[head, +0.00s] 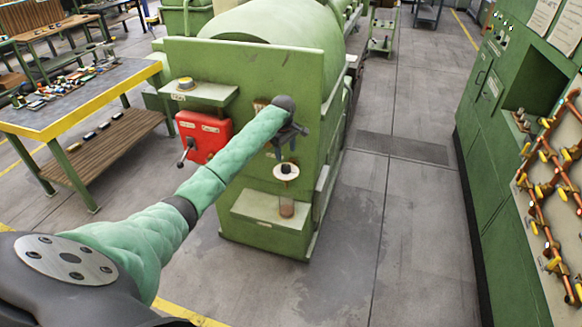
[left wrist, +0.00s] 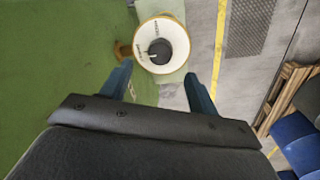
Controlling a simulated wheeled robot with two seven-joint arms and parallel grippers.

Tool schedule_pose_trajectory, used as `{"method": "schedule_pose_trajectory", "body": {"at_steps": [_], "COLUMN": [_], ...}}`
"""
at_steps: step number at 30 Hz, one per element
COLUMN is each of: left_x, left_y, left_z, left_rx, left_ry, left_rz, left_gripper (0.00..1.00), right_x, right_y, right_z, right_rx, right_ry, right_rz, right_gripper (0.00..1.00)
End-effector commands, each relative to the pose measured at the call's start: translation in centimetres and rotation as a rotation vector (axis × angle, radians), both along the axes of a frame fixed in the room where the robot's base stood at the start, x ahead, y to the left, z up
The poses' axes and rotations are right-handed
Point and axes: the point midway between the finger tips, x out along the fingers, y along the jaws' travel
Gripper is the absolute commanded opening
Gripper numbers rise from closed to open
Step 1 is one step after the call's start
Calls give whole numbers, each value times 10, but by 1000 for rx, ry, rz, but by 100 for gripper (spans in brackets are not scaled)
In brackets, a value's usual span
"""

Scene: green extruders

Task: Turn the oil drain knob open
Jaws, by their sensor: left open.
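The oil drain knob (head: 286,168) is a small black knob on a round white dial, low on the end face of the green extruder. In the left wrist view the black knob (left wrist: 160,51) sits at the centre of a cream dial with dark lettering and a pale pointer mark. My left gripper (head: 286,152) is just above the knob in the head view, pointing down. In the left wrist view its two dark blue fingers (left wrist: 158,70) are spread, with the dial ahead between and beyond their tips. A gap shows; no contact is visible. My right gripper is out of view.
Open grey floor (head: 350,240) lies right of the machine.

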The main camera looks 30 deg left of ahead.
Motion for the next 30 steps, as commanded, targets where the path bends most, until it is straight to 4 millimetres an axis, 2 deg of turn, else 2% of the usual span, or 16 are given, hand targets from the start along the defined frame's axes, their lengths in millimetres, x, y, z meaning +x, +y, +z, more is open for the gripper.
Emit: {"method": "schedule_pose_trajectory", "body": {"at_steps": [6,11,24,30], "left_x": [-1,-1,3,4], "left_y": [0,0,-1,0], "left_z": [0,-4,-61,-76], "left_rx": [-11,-13,-14,-13], "left_ry": [5,5,7,5], "left_rz": [177,210,208,207], "left_gripper": [60,60,60,60], "right_x": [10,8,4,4], "right_y": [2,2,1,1], "right_z": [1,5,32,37], "right_rx": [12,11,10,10], "right_ry": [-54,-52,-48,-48], "right_rz": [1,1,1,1], "right_gripper": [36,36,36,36]}}
